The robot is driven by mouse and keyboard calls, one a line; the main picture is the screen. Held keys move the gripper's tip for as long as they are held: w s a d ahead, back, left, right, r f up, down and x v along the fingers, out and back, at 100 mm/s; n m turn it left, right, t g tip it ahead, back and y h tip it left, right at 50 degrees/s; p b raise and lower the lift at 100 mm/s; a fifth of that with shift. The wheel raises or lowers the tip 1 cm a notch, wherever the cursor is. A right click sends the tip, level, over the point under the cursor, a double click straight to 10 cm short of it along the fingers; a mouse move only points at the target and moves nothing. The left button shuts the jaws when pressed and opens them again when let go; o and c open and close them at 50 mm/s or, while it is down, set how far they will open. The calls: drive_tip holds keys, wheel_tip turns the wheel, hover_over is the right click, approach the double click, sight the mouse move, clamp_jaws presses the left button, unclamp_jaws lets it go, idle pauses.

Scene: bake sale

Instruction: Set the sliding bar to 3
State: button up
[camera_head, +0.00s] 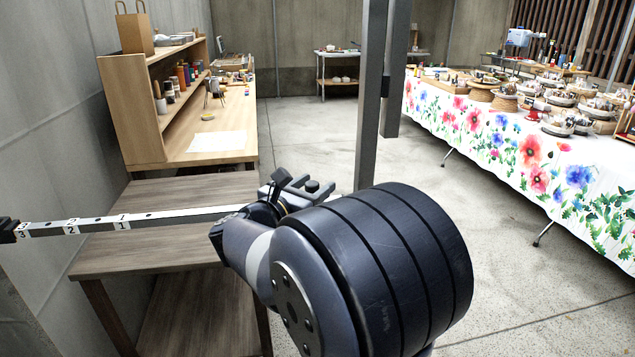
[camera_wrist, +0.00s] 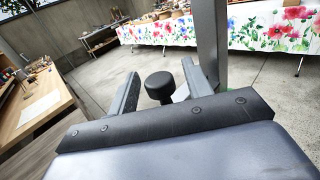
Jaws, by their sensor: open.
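The sliding bar (camera_head: 172,217) is a long pale metal strip at the left of the head view, marked 3, 2 and 1 from left to right. A black block (camera_head: 7,231) sits at its left end by the 3. Its right end is hidden behind my arm. My gripper (camera_head: 306,184) is open, just right of the bar's visible part. A dark round knob (camera_wrist: 160,83) stands between the two fingers in the wrist view, with gaps on both sides. It also shows at the gripper in the head view (camera_head: 312,186). Its join to the bar is hidden.
A wooden table (camera_head: 150,262) stands below the bar, with a workbench (camera_head: 180,151) and shelf behind. A dark post (camera_head: 370,100) rises just beyond my gripper. A long table with a flowered cloth (camera_head: 510,150) stands right. Floor between is clear.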

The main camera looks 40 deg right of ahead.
drive_tip(key=shift+x, duration=0.85)
clamp_jaws()
